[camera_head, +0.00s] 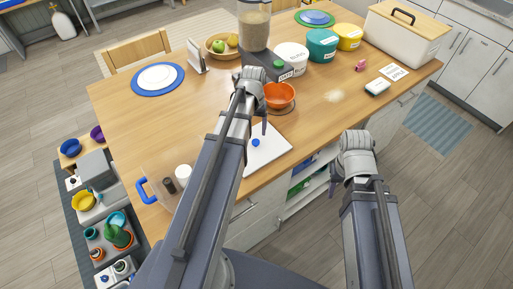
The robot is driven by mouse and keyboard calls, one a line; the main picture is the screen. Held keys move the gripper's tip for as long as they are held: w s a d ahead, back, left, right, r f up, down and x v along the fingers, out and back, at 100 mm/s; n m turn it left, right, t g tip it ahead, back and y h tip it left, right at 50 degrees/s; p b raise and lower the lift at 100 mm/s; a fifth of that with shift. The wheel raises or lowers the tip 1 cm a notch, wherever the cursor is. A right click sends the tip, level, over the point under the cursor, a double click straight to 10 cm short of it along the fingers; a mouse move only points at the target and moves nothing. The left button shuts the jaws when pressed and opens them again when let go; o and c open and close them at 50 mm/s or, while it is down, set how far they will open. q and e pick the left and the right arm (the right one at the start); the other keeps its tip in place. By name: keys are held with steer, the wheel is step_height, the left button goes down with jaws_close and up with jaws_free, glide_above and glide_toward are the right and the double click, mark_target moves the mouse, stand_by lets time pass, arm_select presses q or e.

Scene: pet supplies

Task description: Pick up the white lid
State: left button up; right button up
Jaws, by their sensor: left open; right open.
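A round white tub (292,57) stands near the back of the wooden table, and its top looks like a white lid (291,50). A flat white square panel (268,152) with a blue knob lies near the table's front edge; I cannot tell whether it is also a lid. My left gripper (250,118) is open and empty, above the table beside the orange bowl (280,95), in front of the tub and apart from it. My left arm hides part of the panel. My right gripper (352,170) is open and empty, off the table's front edge.
A kibble dispenser (253,28) stands left of the white tub. A teal tub (322,45) and a yellow tub (348,37) stand to its right. A large white bin (408,32) is at the far right.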

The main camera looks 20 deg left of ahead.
mark_target(256, 141)
arm_select(q)
steer(key=shift+s+d+f+b, duration=0.1)
steer(key=shift+d+f+b, duration=0.05)
steer(key=shift+f+b, duration=0.85)
steer(key=shift+s+d+f+b, duration=0.1)
steer(key=shift+d+f+b, duration=0.05)
steer(key=shift+f+b, duration=0.85)
steer(key=shift+d+f+b, duration=0.15)
steer(key=shift+f+b, duration=0.65)
steer(key=shift+f, duration=0.4)
steer(key=shift+r, duration=0.1)
jaws_close()
